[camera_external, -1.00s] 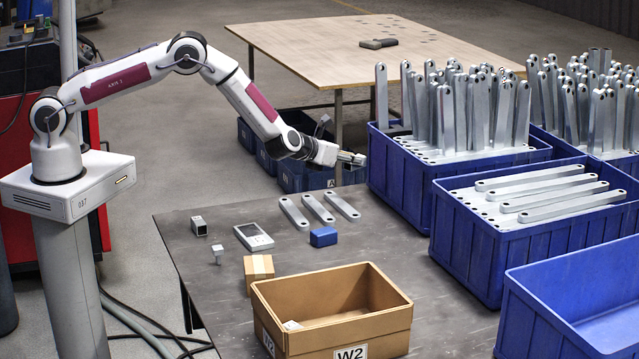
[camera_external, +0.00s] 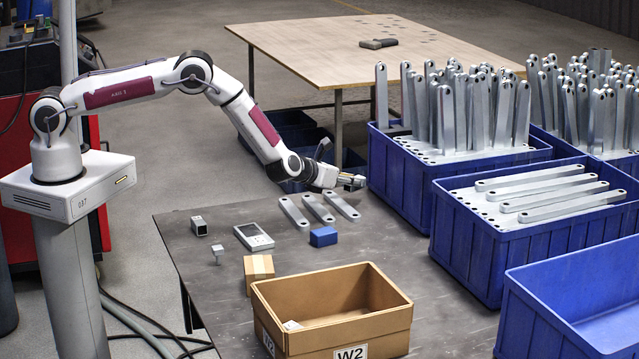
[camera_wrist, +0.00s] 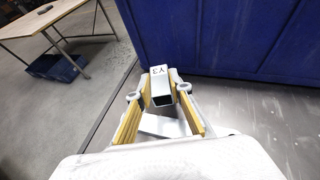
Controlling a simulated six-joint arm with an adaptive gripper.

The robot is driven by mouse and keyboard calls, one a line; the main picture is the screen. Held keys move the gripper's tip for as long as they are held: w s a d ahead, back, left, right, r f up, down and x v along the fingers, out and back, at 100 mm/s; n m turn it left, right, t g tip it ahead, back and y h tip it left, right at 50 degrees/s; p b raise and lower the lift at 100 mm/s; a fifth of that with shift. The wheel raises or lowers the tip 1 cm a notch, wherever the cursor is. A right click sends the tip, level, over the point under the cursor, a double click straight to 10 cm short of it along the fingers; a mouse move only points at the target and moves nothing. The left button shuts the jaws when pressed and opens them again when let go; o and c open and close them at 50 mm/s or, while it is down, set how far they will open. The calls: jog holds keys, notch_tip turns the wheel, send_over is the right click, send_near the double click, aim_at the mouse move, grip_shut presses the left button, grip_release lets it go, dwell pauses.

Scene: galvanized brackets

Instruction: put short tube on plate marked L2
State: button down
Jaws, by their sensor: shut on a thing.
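My gripper (camera_external: 352,182) is shut on a short square metal tube (camera_wrist: 161,88), low over the far edge of the dark table. In the wrist view the tube sits between the yellow-lined fingers, its dark open end facing the camera. A white tag on it seems to read Y3. A flat silver plate (camera_wrist: 163,126) shows below the tube, between the fingers. Three flat plates, left (camera_external: 294,212), middle (camera_external: 318,208) and right (camera_external: 342,205), lie side by side on the table below my gripper. I cannot read an L2 mark on any of them.
Another square tube (camera_external: 198,227), a grey device (camera_external: 253,237), a blue block (camera_external: 323,236) and a small carton (camera_external: 258,271) are on the table (camera_external: 400,260). A cardboard box marked W2 (camera_external: 350,333) stands in front. Blue bins (camera_external: 480,250) of brackets stand close on the right.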

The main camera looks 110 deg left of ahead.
aim_at(351, 192)
jog(key=shift+f, duration=0.1)
jog(key=shift+f, duration=1.8)
jog(key=shift+f, duration=0.15)
jog(key=c, duration=1.8)
grip_release()
jog(key=shift+r, duration=0.2)
jog(key=shift+v, duration=6.05)
jog(key=shift+f, duration=0.1)
